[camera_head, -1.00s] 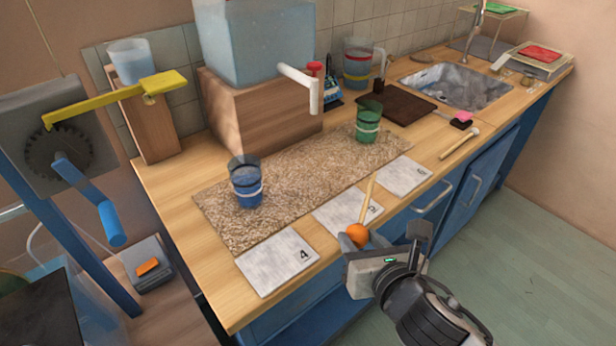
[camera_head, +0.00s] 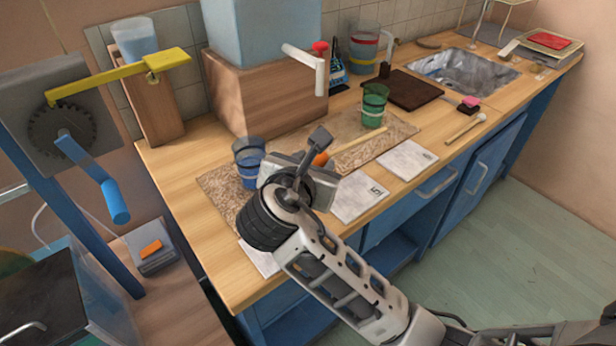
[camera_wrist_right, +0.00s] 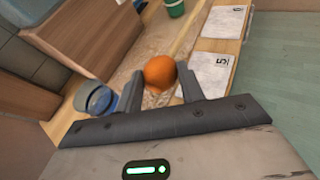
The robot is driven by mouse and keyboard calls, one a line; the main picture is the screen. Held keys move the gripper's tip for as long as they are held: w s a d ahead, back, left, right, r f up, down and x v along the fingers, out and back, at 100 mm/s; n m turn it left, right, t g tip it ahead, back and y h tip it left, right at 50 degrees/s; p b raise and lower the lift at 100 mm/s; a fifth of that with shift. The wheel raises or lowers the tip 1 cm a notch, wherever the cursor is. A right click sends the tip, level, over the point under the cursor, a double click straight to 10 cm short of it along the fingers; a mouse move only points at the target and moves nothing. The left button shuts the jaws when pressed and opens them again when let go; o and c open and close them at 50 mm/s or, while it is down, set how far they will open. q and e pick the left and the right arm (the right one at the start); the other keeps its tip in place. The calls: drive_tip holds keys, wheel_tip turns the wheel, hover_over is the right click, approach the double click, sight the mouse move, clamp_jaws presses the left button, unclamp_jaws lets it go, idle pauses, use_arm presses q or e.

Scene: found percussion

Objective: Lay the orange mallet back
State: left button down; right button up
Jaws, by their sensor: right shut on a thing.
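The orange mallet has a round orange head (camera_head: 320,159) and a pale wooden handle (camera_head: 362,138). My right gripper (camera_head: 312,164) is shut on the mallet at its head end, over the counter near the blue cup. In the right wrist view the orange head (camera_wrist_right: 159,72) sits between the two fingers, with the handle pointing away from the gripper. The handle lies over the speckled brown mat (camera_head: 396,131); I cannot tell whether it touches the mat. My left gripper is not in view.
A blue cup (camera_head: 248,160) stands close left of my right gripper and a green cup (camera_head: 374,105) stands beyond the handle. Numbered cards, one marked 5 (camera_head: 358,196), line the front edge. A pale-headed mallet (camera_head: 465,128) lies right. A wooden block (camera_head: 265,95) stands behind.

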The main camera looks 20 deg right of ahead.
drive_tip(key=w+f, duration=0.2)
drive_tip(key=w, duration=0.1)
drive_tip(key=w+f, duration=0.3)
drive_tip(key=shift+d+f+b, duration=0.2)
drive_tip(key=shift+f+b, duration=0.1)
drive_tip(key=shift+b, duration=0.1)
drive_tip(key=shift+w+f, duration=0.35)
drive_tip(key=shift+f, duration=0.15)
drive_tip(key=shift+w+f, duration=0.15)
drive_tip(key=shift+f, duration=1.55)
drive_tip(key=shift+f, duration=0.15)
drive_tip(key=o, duration=1.1)
drive_tip(key=shift+c, duration=0.2)
